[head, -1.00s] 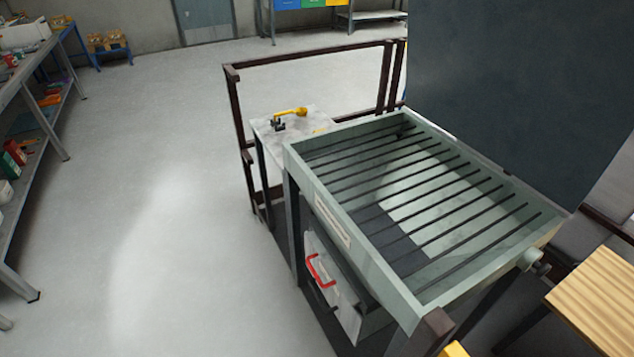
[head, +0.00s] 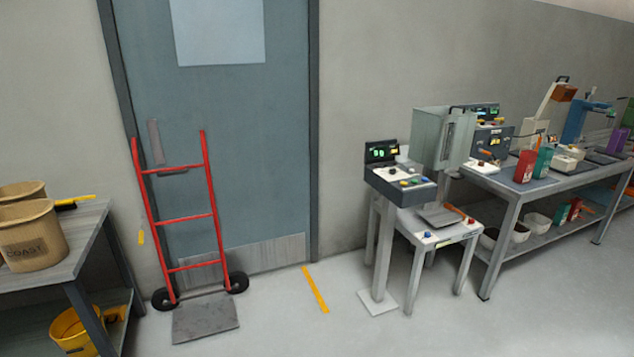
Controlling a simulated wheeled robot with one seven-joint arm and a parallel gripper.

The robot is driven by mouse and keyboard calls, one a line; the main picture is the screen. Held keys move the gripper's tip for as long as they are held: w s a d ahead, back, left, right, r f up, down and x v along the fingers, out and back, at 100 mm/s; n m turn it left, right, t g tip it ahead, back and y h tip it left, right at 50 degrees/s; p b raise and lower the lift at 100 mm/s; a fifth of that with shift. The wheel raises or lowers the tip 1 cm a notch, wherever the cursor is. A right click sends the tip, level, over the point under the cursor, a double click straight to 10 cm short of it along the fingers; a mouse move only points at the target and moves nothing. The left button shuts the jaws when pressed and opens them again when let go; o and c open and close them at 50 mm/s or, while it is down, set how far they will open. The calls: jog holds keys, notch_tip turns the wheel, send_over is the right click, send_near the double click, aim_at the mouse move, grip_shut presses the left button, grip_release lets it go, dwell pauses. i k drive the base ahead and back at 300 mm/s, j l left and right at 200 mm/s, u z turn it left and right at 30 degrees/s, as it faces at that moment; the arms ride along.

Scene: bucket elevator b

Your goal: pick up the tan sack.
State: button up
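Two tan, open-topped, sack-like containers stand upright on the grey table at the left edge. The nearer tan one (head: 32,240) has a thick rolled rim and dark lettering that reads "COAST". The farther tan one (head: 22,190) shows mostly its rim behind it. I cannot tell for sure whether either is the tan sack. The left picture edge cuts off part of both. My gripper is not in view.
A red hand truck (head: 182,220) stands before a grey-blue door (head: 240,120). A yellow bucket (head: 72,332) is below the table (head: 85,228). A control pedestal (head: 384,240) and a bench (head: 520,187) with equipment stand right. The floor at lower right is clear.

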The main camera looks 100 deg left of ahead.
aim_at(33, 238)
jog(key=u, duration=3.75)
jog(key=i+l+u, duration=0.1)
jog(key=i+u, duration=0.2)
jog(key=u, duration=0.15)
jog(key=i+l+u, duration=0.2)
jog(key=u, duration=0.25)
jog(key=i+l+u, duration=0.1)
jog(key=u, duration=0.25)
jog(key=l+u, duration=0.1)
jog(key=u, duration=0.25)
jog(key=i+l, duration=0.05)
